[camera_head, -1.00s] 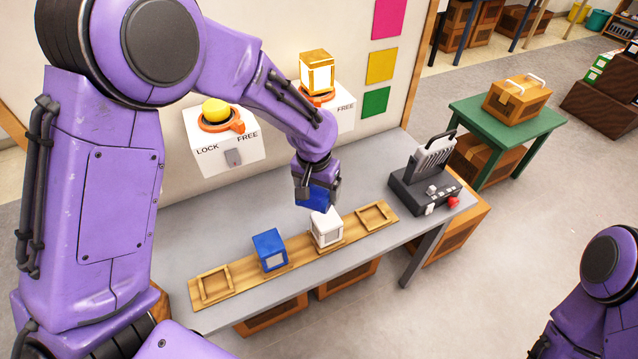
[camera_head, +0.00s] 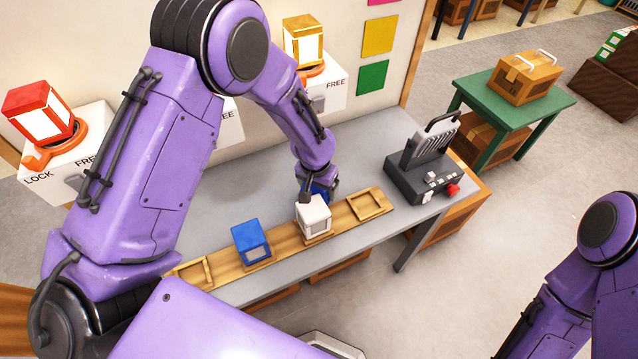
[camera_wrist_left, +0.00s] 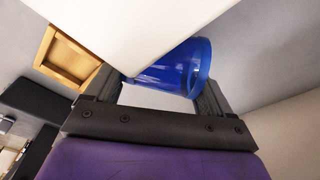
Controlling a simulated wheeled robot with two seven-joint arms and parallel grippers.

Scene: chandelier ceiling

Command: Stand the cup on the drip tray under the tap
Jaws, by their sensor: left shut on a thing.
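My left gripper (camera_head: 318,192) is shut on a blue thing (camera_head: 320,188), just behind a white block on the bench. In the left wrist view the blue thing (camera_wrist_left: 185,68) is glossy with a curved rim, like a cup, and sits between the two fingers of the gripper (camera_wrist_left: 165,98). A large white surface covers part of it there. I cannot tell whether it touches the bench. No tap or drip tray can be made out in these views. My right gripper is out of view; only part of that arm shows at the right.
The grey bench (camera_head: 365,150) holds a wooden rack (camera_head: 285,243) with a blue block (camera_head: 251,241) and the white block (camera_head: 313,216). A dark device with a handle (camera_head: 425,165) stands at its right. Red (camera_head: 40,112) and gold (camera_head: 303,42) lanterns sit on wall boxes.

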